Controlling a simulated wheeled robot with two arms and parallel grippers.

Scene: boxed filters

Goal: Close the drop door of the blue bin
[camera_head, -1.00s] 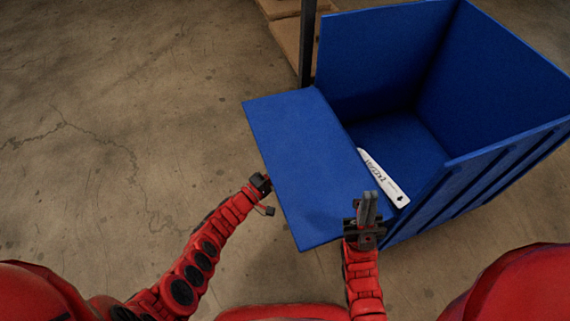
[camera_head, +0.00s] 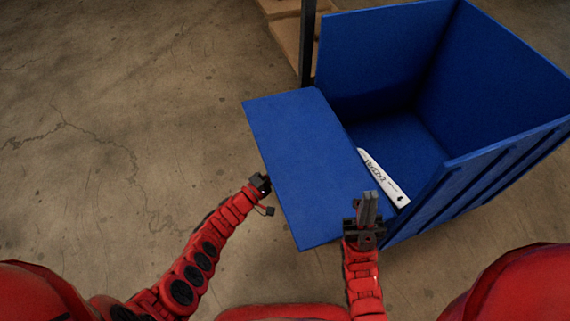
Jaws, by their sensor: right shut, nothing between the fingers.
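The blue bin (camera_head: 505,75) stands at the right of the head view, its near-left side open. Its drop door (camera_head: 300,160) hangs outward from that side as a flat blue panel, lowered to the left. My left gripper (camera_head: 264,187) is at the door's left edge, partly hidden by it; its fingers are too small and covered to judge. My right gripper (camera_head: 367,207) is shut and empty, pointing up at the near right corner of the door, beside the bin's near wall. I cannot tell whether either gripper touches the door.
A white box with dark print (camera_head: 384,178) lies inside the bin near the opening. A shelf with a dark post (camera_head: 307,45) stands behind the bin. The concrete floor (camera_head: 120,110) to the left is clear.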

